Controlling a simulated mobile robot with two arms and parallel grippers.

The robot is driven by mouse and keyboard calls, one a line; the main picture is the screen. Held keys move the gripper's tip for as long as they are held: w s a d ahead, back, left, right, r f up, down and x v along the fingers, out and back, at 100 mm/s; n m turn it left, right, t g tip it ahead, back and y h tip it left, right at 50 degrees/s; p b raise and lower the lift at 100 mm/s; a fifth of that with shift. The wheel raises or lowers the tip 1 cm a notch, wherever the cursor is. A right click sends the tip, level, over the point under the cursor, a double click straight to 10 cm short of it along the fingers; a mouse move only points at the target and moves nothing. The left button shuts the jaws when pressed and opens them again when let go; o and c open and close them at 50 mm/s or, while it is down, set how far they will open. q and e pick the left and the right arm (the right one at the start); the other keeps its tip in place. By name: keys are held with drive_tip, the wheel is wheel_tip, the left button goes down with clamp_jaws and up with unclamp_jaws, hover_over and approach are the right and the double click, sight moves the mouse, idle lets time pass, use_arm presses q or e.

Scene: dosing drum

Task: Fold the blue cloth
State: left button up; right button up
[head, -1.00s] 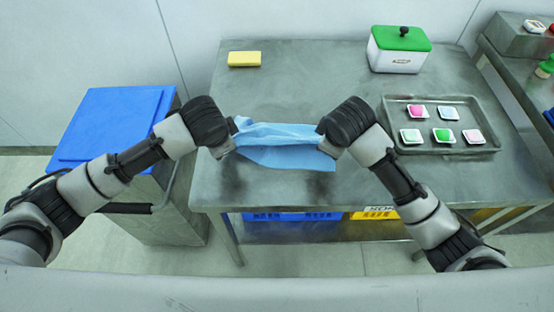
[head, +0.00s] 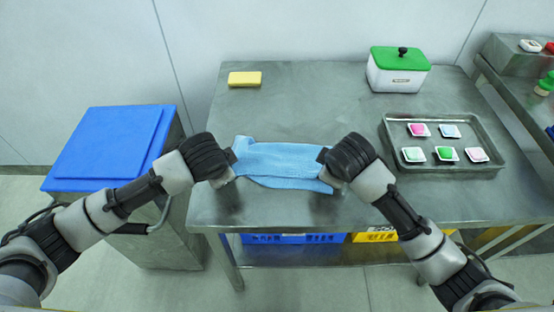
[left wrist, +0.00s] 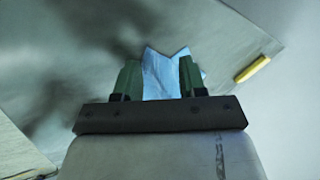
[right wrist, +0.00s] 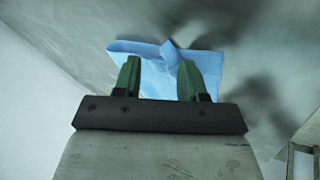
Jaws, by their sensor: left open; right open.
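The blue cloth (head: 277,164) lies on the metal table as a wide strip, with a smaller layer showing along its near edge. It looks doubled over, its edges uneven. My left gripper (head: 231,168) is at the cloth's left end and my right gripper (head: 323,168) at its right end. In the left wrist view the open fingers (left wrist: 159,75) stand apart with the cloth (left wrist: 162,82) showing between them. In the right wrist view the open fingers (right wrist: 158,75) also stand apart, with the cloth (right wrist: 153,72) between and beyond them. Contact is unclear.
The metal table (head: 300,105) is clear behind the cloth. A yellow sponge (head: 245,79) lies at the back left. A green-lidded white box (head: 398,70) stands at the back right. A tray (head: 443,172) with several coloured pods is at right. A blue-lidded bin (head: 112,145) stands left of the table.

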use_arm(q)
drive_tip(key=shift+d+v, duration=0.2)
drive_tip(key=shift+v, duration=1.7)
use_arm(e)
drive_tip(key=shift+v, duration=1.8)
use_arm(q)
drive_tip(key=s+v, duration=0.1)
drive_tip(key=v, duration=0.5)
drive_tip(key=shift+s, duration=0.2)
use_arm(e)
drive_tip(key=s+v, duration=0.1)
drive_tip(key=v, duration=0.6)
drive_tip(key=shift+f, duration=0.35)
use_arm(q)
drive_tip(key=shift+c, duration=0.3)
use_arm(e)
drive_tip(key=shift+c, duration=0.3)
